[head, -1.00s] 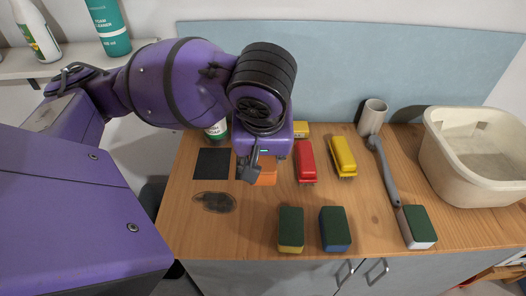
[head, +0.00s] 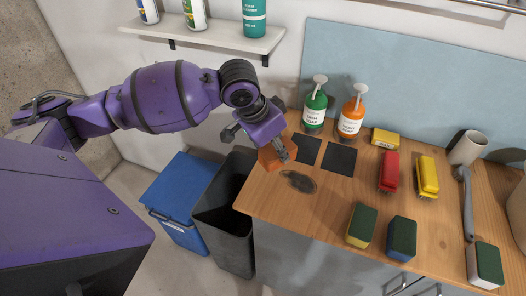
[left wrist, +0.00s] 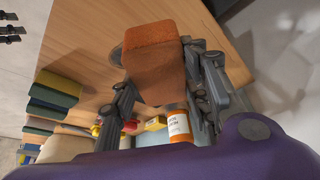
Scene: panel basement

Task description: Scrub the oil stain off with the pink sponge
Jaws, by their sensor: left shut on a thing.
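My left gripper (head: 276,146) is shut on an orange-brown block (head: 270,158), held at the left edge of the wooden worktop (head: 315,215). In the left wrist view the block (left wrist: 155,62) sits between the two fingers. I cannot tell whether it touches the wood. The dark oil stain (head: 298,181) lies flat on the worktop just right of and nearer than the block. No clearly pink sponge shows. Green-topped sponges with a yellow (head: 361,225), a blue (head: 402,239) and a white (head: 485,265) underside lie along the front. My right gripper is not in view.
Two dark squares (head: 340,159) lie behind the stain. Green (head: 315,110) and orange (head: 351,118) pump bottles stand at the back. Red (head: 389,172) and yellow (head: 427,176) brushes lie right. A black bin (head: 222,215) and blue bin (head: 180,203) stand left below.

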